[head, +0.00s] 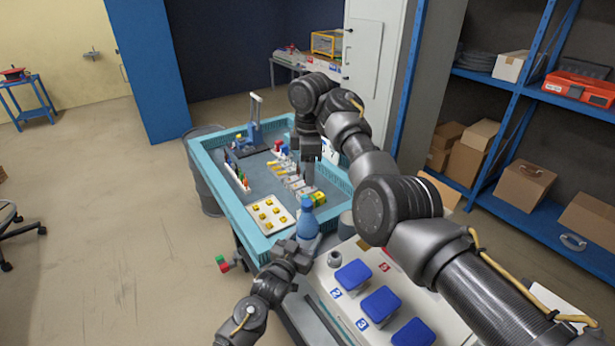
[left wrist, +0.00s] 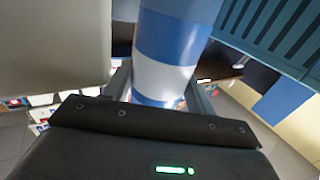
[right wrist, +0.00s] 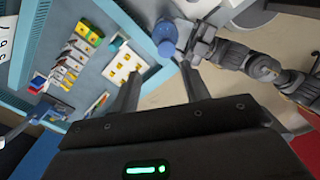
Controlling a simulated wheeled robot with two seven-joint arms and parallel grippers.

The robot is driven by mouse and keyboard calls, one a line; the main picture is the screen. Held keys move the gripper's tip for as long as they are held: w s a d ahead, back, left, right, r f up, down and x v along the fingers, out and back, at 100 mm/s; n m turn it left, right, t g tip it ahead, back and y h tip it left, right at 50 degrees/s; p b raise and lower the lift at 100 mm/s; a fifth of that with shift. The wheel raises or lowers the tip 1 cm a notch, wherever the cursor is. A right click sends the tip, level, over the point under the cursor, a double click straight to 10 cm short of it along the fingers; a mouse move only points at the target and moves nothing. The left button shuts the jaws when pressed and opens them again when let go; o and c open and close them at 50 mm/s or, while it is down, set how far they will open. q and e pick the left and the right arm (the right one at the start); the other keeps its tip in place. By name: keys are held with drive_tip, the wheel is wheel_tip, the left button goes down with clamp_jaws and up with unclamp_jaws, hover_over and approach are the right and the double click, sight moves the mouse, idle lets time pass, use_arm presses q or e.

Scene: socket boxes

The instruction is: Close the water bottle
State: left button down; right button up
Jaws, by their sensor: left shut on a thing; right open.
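In the left wrist view the bottle (left wrist: 172,45) shows blue and white bands between the fingers. My right gripper (head: 311,178) is open and empty, above the cart and beyond the bottle. In the right wrist view the bottle's round blue top (right wrist: 166,48) lies just past the open fingertips (right wrist: 161,75), apart from them. I cannot tell whether a separate cap sits on it.
The blue-rimmed cart (head: 213,190) holds a white tray of yellow pieces (head: 270,214) and several small parts. Blue-topped boxes (head: 353,274) and a small grey round part (head: 334,259) stand on a white surface to the right. Shelves (head: 520,110) fill the right side.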

sight(307, 203)
drive_tip(key=shift+s+a+f+n, duration=0.2)
drive_tip(key=shift+s+f+n, duration=0.35)
drive_tip(key=shift+n, duration=0.25)
drive_tip(key=shift+w, duration=0.1)
drive_tip(key=shift+f, duration=0.1)
drive_tip(key=shift+f, duration=3.95)
drive_tip(key=c, duration=1)
drive_tip(key=m, duration=0.3)
clamp_jaws()
